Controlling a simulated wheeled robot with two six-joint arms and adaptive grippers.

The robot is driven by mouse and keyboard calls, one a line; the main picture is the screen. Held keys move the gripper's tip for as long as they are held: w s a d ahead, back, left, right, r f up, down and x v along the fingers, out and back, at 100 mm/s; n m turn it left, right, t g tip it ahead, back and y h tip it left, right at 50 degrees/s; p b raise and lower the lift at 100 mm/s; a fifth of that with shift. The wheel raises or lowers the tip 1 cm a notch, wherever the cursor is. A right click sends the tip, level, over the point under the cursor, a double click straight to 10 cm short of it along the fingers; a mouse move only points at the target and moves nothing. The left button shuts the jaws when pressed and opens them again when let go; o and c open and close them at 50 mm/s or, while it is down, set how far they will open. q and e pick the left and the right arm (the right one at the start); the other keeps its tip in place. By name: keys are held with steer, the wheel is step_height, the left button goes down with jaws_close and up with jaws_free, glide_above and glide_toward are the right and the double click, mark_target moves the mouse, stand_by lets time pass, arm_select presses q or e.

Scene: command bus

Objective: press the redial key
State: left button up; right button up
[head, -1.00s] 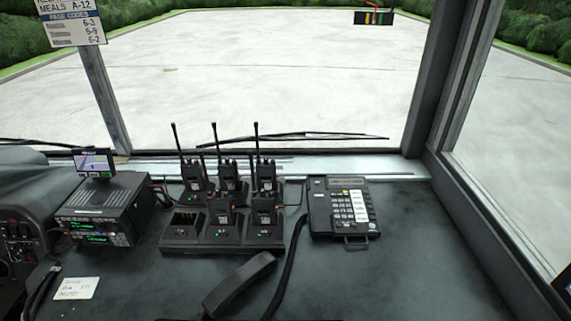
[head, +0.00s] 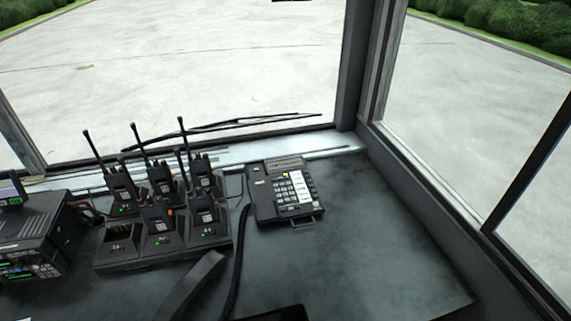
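A black desk telephone (head: 262,206) stands on the dark dashboard top near the windscreen, right of the radio charger. It has a small display along its top edge and a block of white keys with a pale label strip. The key legends are too small to read, so I cannot tell which key is redial. A black handset (head: 186,287) lies apart from the phone, on the dashboard nearer to me, with a dark cord running beside it. Neither of my grippers is in view.
A charger (head: 187,247) with several upright handheld radios stands left of the phone, one slot empty. A black radio unit (head: 40,235) is at the far left. The dashboard (head: 370,240) right of the phone is clear up to the window frame. A dark edge shows at the bottom.

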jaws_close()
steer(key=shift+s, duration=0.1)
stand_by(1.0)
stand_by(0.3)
